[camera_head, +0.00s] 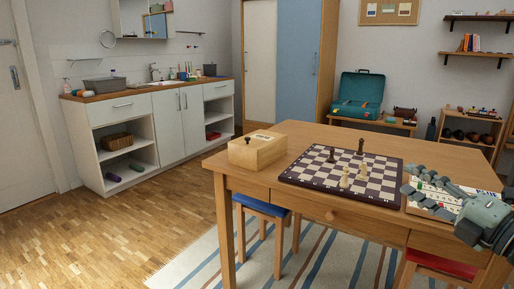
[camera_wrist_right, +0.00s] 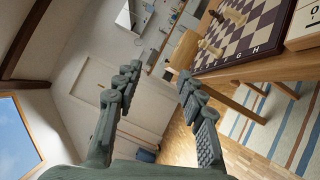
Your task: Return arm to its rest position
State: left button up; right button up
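My right gripper (camera_head: 408,180) is at the right of the head view, over the right end of the wooden table (camera_head: 262,187). In the right wrist view its two fingers (camera_wrist_right: 160,78) stand apart with nothing between them, so it is open and empty. The table's drawer front (camera_head: 300,204), with a round wooden knob (camera_head: 330,216), looks flush with the table. The gripper is apart from the knob, to its right. My left arm and gripper are not in view.
A chessboard (camera_head: 300,174) with a few pieces lies on the table, left of my gripper. A wooden box (camera_head: 257,150) stands at the table's left end. A white board (camera_head: 430,205) lies partly hidden under my gripper. Blue and red stools (camera_head: 262,207) are tucked below.

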jog(key=d+f+m+h, duration=0.7)
jog(key=f+m+h, duration=0.1)
jog(key=f+m, duration=0.35)
jog(key=s+f+m+g+h+p, duration=0.1)
jog(key=s+f+m+g+h, duration=0.2)
jog(key=f, duration=0.6)
jog(key=s+f+m+g+h, duration=0.1)
jog(key=s+f+m+g, duration=0.3)
jog(key=f, duration=0.5)
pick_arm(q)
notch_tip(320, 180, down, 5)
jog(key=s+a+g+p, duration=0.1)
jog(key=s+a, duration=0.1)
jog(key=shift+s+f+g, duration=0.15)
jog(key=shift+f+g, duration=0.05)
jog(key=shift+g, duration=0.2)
pick_arm(e)
jog(key=s+a+f+m+g+y, duration=0.1)
jog(key=s+a+f+m+g, duration=0.2)
jog(key=s+a+f, duration=0.3)
jog(key=s+a+f+m+g+y, duration=0.1)
jog(key=s+a+f+m+g, duration=0.2)
jog(key=s+a+f, duration=0.3)
jog(key=s+f+g, duration=0.1)
jog(key=s+f, duration=0.2)
jog(key=s, duration=0.4)
jog(key=shift+a+f, duration=0.3)
